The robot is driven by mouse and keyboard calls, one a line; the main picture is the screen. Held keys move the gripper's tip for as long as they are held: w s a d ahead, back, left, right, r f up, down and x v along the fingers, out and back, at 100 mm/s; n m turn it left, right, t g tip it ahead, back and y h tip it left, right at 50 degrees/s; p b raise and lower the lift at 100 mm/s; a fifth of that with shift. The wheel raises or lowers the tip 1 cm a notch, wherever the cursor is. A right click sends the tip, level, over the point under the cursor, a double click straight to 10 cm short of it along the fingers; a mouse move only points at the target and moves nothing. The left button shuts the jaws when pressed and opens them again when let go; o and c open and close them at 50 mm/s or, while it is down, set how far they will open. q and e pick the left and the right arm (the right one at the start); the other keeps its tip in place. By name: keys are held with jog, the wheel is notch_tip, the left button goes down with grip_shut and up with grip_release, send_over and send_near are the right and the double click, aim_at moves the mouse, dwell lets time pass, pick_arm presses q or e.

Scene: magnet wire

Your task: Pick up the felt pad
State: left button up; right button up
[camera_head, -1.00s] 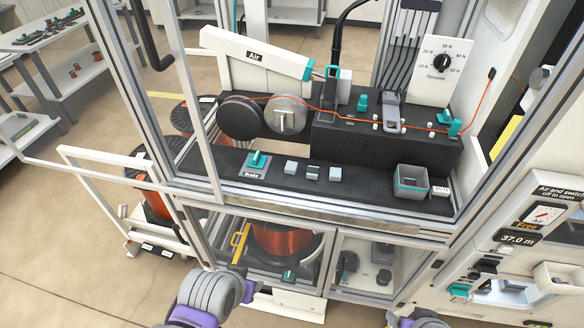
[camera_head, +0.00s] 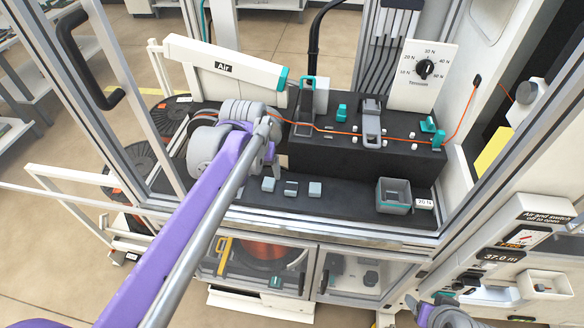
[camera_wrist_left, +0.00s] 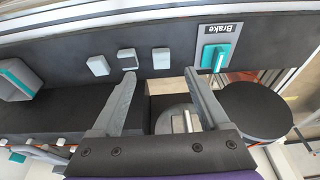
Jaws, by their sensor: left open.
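Three small grey blocks or pads lie in a row on the black shelf: a left one (camera_head: 268,184), a middle one (camera_head: 291,188) with a dark front and a right one (camera_head: 315,188). I cannot tell for sure which is the felt pad. My left gripper (camera_head: 272,168) reaches in just behind the left block, above the shelf, holding nothing. In the left wrist view its open fingers (camera_wrist_left: 158,78) point toward the row. The pale block nearest the brake (camera_wrist_left: 161,58) lies beyond the gap between the tips. My right gripper (camera_head: 440,308) is at the bottom right, away from the row.
The teal brake switch (camera_wrist_left: 216,56) sits beside the row. A grey open bin (camera_head: 394,197) stands at the shelf's right. Behind, an orange wire (camera_head: 350,132) runs over a raised black block (camera_head: 330,158). The cabinet frame edges the opening.

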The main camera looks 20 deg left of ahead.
aim_at(269, 182)
pick_arm(q)
jog(key=x, duration=0.4)
jog(key=shift+w+a+f, duration=0.1)
jog(key=shift+w+a, duration=0.05)
jog(key=shift+w, duration=0.25)
jog(key=x, duration=0.3)
jog(key=w+x, duration=0.1)
jog(key=x, duration=0.2)
jog(key=shift+a, duration=0.1)
jog(key=shift+s, duration=0.1)
grip_shut()
